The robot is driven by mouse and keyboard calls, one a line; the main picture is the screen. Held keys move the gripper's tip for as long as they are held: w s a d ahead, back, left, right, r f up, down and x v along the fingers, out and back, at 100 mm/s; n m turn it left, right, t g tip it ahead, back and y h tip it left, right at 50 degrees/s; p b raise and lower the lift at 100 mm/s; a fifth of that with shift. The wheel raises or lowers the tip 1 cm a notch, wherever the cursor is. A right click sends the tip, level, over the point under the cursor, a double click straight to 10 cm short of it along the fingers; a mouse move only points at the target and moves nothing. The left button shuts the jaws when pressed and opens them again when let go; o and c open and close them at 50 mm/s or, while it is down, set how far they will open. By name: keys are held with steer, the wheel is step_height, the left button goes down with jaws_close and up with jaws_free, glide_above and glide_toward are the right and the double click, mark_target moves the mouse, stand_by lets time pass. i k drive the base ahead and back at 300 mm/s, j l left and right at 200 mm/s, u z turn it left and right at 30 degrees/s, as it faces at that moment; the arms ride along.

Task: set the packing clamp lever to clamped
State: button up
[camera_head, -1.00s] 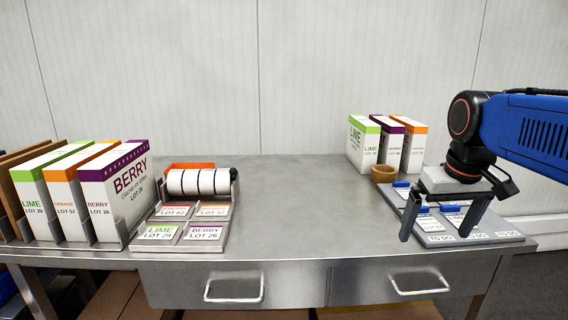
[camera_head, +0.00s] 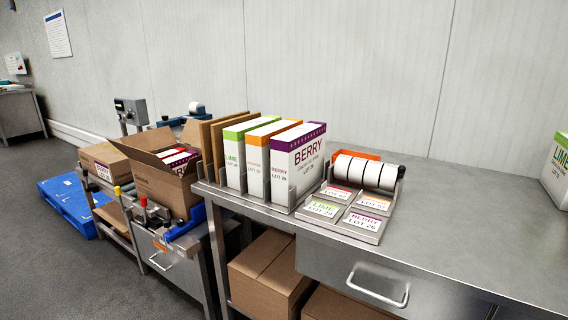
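An open cardboard carton (camera_head: 165,188) with boxes inside stands on the packing bench left of the steel table. In front of it is a blue clamp-like part (camera_head: 186,222). A small red-knobbed lever (camera_head: 143,201) stands upright at the carton's near left corner. A yellow-tipped part (camera_head: 117,190) shows further left. All these are small, and I cannot tell for sure which is the clamp lever or how it is set. My gripper is out of view now.
The steel table (camera_head: 440,215) holds lime, orange and berry boxes (camera_head: 297,165), a label tray (camera_head: 345,225) and a roll holder (camera_head: 366,170). A closed carton (camera_head: 104,160) and a blue pallet (camera_head: 66,205) are further left. The floor (camera_head: 60,275) at front left is clear.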

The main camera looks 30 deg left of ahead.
mark_target(144, 202)
steer(key=u, duration=1.35)
